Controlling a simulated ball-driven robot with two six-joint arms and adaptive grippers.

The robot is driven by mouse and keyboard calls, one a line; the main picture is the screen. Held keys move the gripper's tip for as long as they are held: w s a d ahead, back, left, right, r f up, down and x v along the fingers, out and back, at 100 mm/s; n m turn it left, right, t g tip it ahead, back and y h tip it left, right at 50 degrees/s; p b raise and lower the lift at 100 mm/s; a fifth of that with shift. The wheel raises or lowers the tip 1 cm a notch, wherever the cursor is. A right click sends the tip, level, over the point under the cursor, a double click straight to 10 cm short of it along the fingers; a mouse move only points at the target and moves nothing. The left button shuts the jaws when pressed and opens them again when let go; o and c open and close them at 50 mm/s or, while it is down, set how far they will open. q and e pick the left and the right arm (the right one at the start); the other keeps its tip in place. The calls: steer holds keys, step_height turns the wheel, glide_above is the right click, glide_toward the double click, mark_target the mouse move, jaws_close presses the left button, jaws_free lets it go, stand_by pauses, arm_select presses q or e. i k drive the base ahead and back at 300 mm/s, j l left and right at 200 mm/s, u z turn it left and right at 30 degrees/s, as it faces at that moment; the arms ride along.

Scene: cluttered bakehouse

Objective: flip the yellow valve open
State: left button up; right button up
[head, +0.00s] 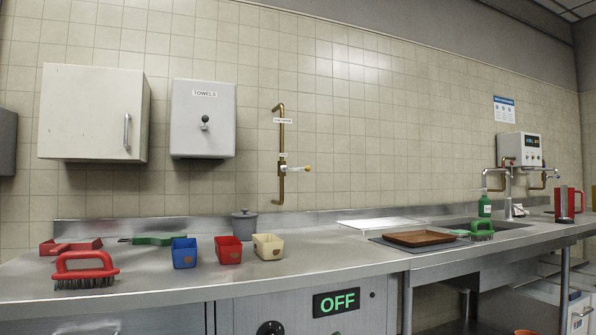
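A valve (292,168) with a pale lever and a small yellow tip (307,168) sits on a copper pipe (281,140) on the tiled wall, near the middle of the head view. The lever points sideways to the right, across the upright pipe. Small white labels are on the pipe above the valve; their text is too small to read. Neither of my grippers is in the head view, and nothing touches the valve.
The steel counter (330,258) below holds a red brush (85,270), blue (184,252), red (228,250) and cream (268,247) tubs, a grey lidded pot (244,224) and a brown tray (419,238). A towel dispenser (203,120) hangs left of the pipe. The wall around the valve is clear.

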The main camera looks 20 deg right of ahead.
mark_target(284, 169)
steer(key=l+z, duration=0.15)
steer(key=z, duration=0.4)
steer(key=i+l+z, duration=0.25)
steer(key=i+l, duration=0.15)
steer(key=i+l+z, duration=0.25)
steer(key=i, duration=0.2)
steer(key=i+l+z, duration=0.25)
steer(key=i, duration=0.2)
steer(key=i+l, duration=0.15)
steer(key=i, duration=0.25)
steer(key=i+l, duration=0.15)
steer(key=i, duration=0.2)
